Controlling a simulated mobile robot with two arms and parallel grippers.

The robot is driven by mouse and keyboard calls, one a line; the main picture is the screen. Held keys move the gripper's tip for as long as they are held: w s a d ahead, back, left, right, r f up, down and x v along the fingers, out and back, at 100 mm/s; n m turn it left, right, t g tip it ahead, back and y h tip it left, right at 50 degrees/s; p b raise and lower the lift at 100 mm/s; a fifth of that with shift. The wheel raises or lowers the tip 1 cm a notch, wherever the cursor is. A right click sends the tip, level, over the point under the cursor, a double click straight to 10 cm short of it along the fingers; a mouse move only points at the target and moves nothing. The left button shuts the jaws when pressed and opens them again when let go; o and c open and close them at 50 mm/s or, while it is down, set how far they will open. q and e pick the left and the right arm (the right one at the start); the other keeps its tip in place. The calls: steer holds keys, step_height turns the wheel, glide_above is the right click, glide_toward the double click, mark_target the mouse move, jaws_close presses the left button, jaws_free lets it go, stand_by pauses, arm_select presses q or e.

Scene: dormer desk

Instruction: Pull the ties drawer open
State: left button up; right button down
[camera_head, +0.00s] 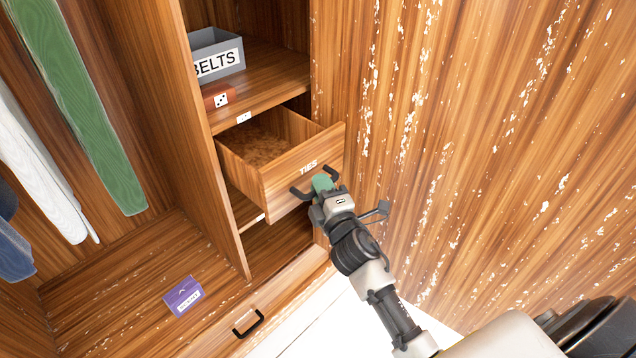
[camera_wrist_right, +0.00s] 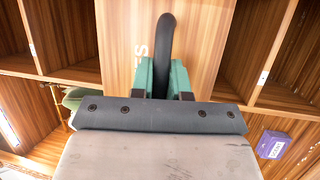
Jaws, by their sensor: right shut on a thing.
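The ties drawer (camera_head: 278,166) is a wooden drawer with a white "TIES" label on its front. It stands pulled out from the cabinet, and its visible inside is bare. Its dark curved handle (camera_head: 330,170) is on the front face and shows in the right wrist view (camera_wrist_right: 166,50). My right gripper (camera_head: 322,184) is at the drawer front, its green fingers shut on the handle. In the right wrist view the fingers (camera_wrist_right: 166,78) sit on both sides of the handle. My left gripper is not in view.
A grey "BELTS" bin (camera_head: 216,55) sits on the shelf above. A lower drawer with a dark handle (camera_head: 249,323) is below. A purple box (camera_head: 183,296) lies on the wardrobe floor at left, under hanging clothes (camera_head: 75,100). A wooden panel (camera_head: 480,150) stands close on the right.

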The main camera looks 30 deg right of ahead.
steer(key=c, duration=1.1)
jaws_free()
steer(key=shift+s, duration=0.1)
steer(key=shift+s+f, duration=0.15)
steer(key=shift+s, duration=0.15)
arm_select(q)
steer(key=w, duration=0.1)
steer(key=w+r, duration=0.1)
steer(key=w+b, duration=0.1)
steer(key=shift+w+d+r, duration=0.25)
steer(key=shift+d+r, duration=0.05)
arm_select(e)
steer(key=s+f, duration=0.1)
steer(key=s, duration=0.9)
steer(key=shift+a+f, duration=0.25)
steer(key=shift+a, duration=0.05)
